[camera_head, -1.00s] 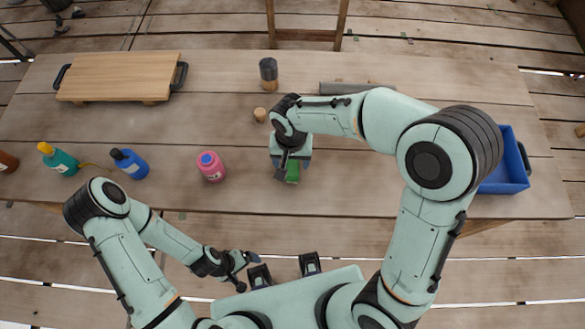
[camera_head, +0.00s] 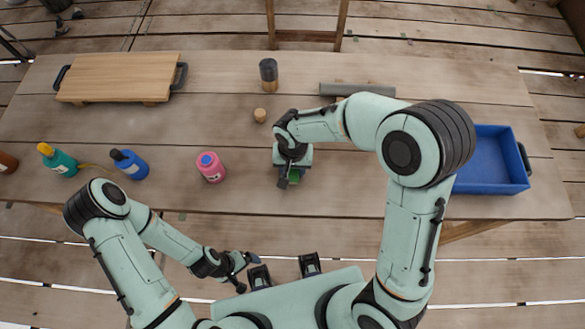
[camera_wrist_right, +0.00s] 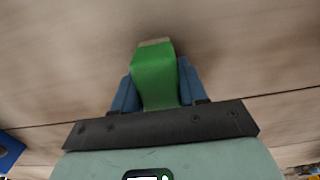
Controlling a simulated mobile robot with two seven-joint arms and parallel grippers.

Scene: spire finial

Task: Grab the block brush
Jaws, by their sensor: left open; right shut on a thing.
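The block brush (camera_wrist_right: 155,80) shows in the right wrist view as a green block with a pale strip at its far end. My right gripper (camera_wrist_right: 152,92) has its two blue fingers on either side of it and is shut on it. In the head view the right gripper (camera_head: 290,182) is over the front part of the table, and only a little green of the brush (camera_head: 294,178) shows beneath it. I cannot tell whether the brush touches the table. My left gripper (camera_head: 247,262) is open and empty, in front of the table edge.
A pink bottle (camera_head: 210,167) stands left of the right gripper. A blue bottle (camera_head: 129,164) and a teal bottle (camera_head: 58,160) are further left. A small wooden piece (camera_head: 260,115), a dark-topped jar (camera_head: 268,74) and a grey bar (camera_head: 356,89) lie behind. A blue bin (camera_head: 490,187) is at right.

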